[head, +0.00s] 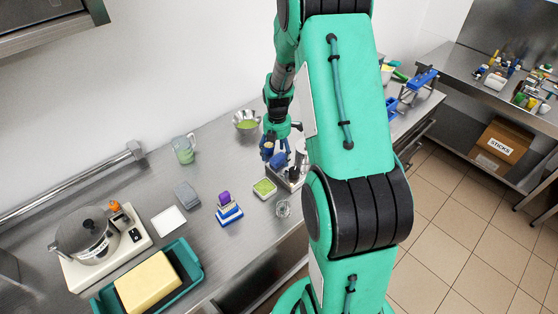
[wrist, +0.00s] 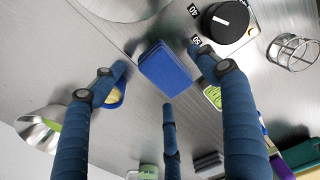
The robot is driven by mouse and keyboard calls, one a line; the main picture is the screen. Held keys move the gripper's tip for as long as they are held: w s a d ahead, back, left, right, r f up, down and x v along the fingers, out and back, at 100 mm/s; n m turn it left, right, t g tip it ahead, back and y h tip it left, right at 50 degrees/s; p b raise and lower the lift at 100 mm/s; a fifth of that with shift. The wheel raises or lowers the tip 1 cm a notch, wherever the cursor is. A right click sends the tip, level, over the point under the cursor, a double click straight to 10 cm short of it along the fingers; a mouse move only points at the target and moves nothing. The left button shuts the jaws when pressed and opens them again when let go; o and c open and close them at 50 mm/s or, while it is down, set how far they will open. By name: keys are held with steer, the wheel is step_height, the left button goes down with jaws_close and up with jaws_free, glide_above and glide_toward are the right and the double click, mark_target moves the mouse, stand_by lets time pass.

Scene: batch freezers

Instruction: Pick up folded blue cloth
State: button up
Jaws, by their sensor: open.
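The folded blue cloth (wrist: 166,68) is a small flat rectangular stack on the steel counter, seen in the wrist view. In the head view the cloth (head: 278,160) shows as a small blue patch, partly hidden below my gripper (head: 282,146). In the wrist view my gripper (wrist: 160,60) is open, with blue-wrapped fingers spread to the left and right of the cloth and a third blue finger below it. Nothing is held. I cannot tell from these frames whether any fingertip touches the cloth.
A black dial (wrist: 228,20) is close to the right fingertip. A small yellow item with a blue rim (wrist: 115,96) is beside the left finger. A wire-framed piece (wrist: 293,50), a metal bowl (head: 246,119) and a green-filled tub (head: 264,188) stand nearby. Bare counter lies left of the bowl.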

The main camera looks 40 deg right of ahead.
mark_target(277, 156)
steer(key=c, duration=1.3)
steer(key=shift+o, duration=0.2)
steer(key=shift+r, duration=0.15)
steer(key=shift+r, duration=0.55)
step_height(277, 156, up, 2)
steer(key=shift+r+p, duration=0.15)
steer(key=shift+p, duration=0.15)
steer(key=s+a, duration=0.4)
steer(key=s, duration=0.3)
steer(key=s+a+r, duration=0.1)
steer(key=s+a, duration=0.2)
steer(key=s, duration=0.4)
steer(key=shift+a+r+p, duration=0.15)
steer(key=shift+a+p, duration=0.2)
